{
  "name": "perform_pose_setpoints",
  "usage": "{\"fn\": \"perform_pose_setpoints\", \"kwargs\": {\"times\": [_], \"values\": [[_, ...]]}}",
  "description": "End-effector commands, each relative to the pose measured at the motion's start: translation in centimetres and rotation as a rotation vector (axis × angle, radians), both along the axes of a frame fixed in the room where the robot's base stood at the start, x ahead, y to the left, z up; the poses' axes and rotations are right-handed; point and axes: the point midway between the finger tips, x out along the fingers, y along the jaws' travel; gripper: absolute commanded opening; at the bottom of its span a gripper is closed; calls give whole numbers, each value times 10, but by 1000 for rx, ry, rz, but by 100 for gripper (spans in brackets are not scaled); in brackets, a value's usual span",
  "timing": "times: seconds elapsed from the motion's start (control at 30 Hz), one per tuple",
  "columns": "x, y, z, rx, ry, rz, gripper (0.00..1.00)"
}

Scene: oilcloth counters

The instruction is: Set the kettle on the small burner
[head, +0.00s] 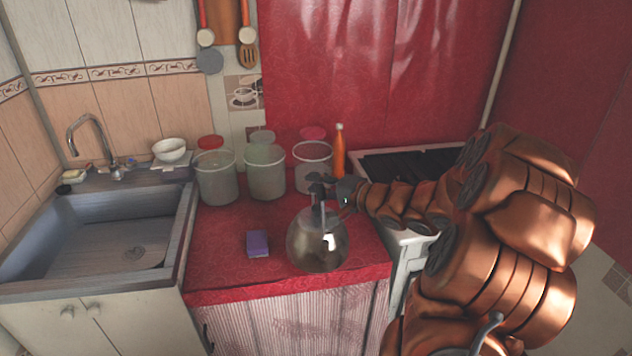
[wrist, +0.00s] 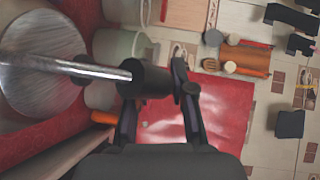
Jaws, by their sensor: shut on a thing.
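The kettle (head: 318,245), rounded and shiny with a dark upright handle, is at the front right of the red counter. I cannot tell whether its base touches the cloth. My gripper (head: 343,192) reaches in from the right and is shut on the handle. In the wrist view, the kettle's round metal body (wrist: 40,65) is at the left, and my gripper (wrist: 155,85) has its fingers at the black handle grip. The stove (head: 405,240) stands right of the counter, with a dark grate on top. My arm covers part of it, and the small burner cannot be made out.
A purple sponge (head: 257,243) lies left of the kettle. Several clear jars, one (head: 264,170) in the middle, and an orange bottle (head: 339,152) stand behind it. A sink (head: 100,245) with a white bowl (head: 170,150) on its ledge is at left.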

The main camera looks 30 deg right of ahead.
Motion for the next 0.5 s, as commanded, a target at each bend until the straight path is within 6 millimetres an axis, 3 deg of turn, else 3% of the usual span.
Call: {"fn": "perform_pose_setpoints", "kwargs": {"times": [0.5], "values": [[-15,8,2,2,-2,-1,0]]}}
